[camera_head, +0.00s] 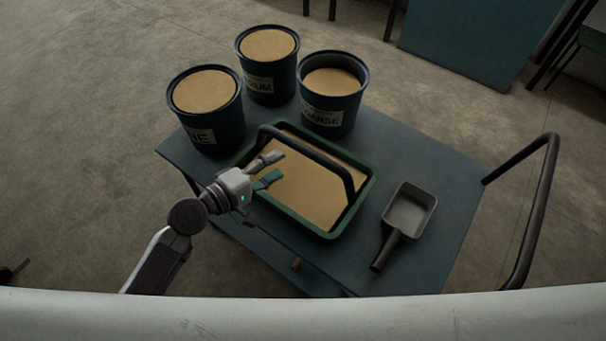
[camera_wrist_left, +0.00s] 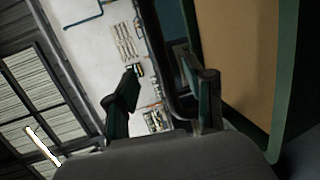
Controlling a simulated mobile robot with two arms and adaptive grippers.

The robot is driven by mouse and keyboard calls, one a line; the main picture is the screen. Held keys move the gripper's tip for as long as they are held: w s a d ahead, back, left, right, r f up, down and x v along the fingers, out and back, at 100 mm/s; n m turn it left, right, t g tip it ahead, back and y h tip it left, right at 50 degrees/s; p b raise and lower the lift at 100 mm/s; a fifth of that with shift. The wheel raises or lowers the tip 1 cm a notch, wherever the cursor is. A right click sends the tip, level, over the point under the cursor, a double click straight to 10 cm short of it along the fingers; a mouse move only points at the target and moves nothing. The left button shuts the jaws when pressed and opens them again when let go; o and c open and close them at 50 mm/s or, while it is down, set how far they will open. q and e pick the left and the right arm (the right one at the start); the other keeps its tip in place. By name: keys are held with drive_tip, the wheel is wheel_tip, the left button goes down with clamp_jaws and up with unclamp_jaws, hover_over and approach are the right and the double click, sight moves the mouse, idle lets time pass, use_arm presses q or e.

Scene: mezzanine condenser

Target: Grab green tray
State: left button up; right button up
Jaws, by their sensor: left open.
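The green tray (camera_head: 366,196) lies on the blue cart (camera_head: 455,222), with a layer of tan, sand-like material in it. A dark bar-like handle (camera_head: 312,150) arches over the tray. My left gripper (camera_head: 271,169) is open and empty at the tray's left side, near the left end of the handle. In the left wrist view the open fingers (camera_wrist_left: 162,92) show, with the tray's green rim (camera_wrist_left: 284,75) to the right. I cannot tell whether a finger touches the handle or rim. My right gripper is not in view.
Three dark buckets of tan material, one at left (camera_head: 222,122), one at back (camera_head: 270,85) and one at right (camera_head: 330,112), stand behind the tray. A grey scoop (camera_head: 409,211) lies to its right. The cart's push bar (camera_head: 546,190) rises at the right edge.

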sight(299, 147)
use_arm(q)
drive_tip(key=x, duration=0.5)
drive_tip(key=shift+w, duration=0.1)
drive_tip(key=p+x, duration=0.1)
drive_tip(key=x, duration=0.3)
drive_tip(key=shift+w, duration=0.25)
drive_tip(key=shift+c, duration=0.4)
clamp_jaws()
drive_tip(key=shift+w+r, duration=0.15)
drive_tip(key=shift+r, duration=0.2)
